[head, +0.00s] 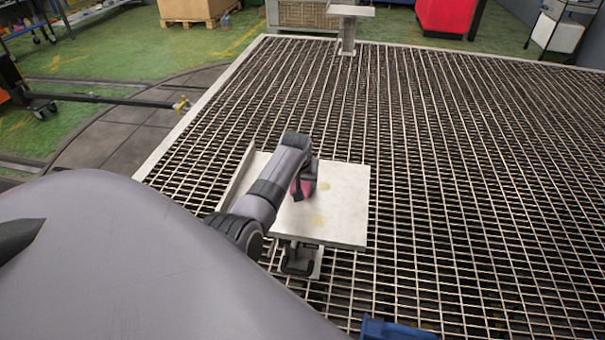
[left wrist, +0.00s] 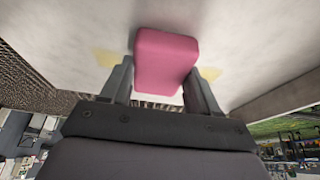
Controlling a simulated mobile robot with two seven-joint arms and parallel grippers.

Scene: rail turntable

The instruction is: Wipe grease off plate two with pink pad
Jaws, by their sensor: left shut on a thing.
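The pink pad (left wrist: 166,60) is between the fingers of my left gripper (left wrist: 160,85), which is shut on it. In the head view, the pad (head: 303,188) is mostly hidden by my left gripper (head: 304,186). The pad is over the pale plate (head: 345,205); I cannot tell whether it touches. The plate carries faint yellowish grease marks: one (head: 318,219) in front of the gripper, another (head: 318,186) beside it. In the left wrist view, yellow patches (left wrist: 104,58) show on both sides of the pad. My right gripper is not in view.
The plate stands on a support above a wide metal grating (head: 450,180). An upright edge (head: 236,175) borders the plate on the left. Another small stand (head: 349,28) is at the far edge of the grating. A blue object (head: 395,329) is at the bottom.

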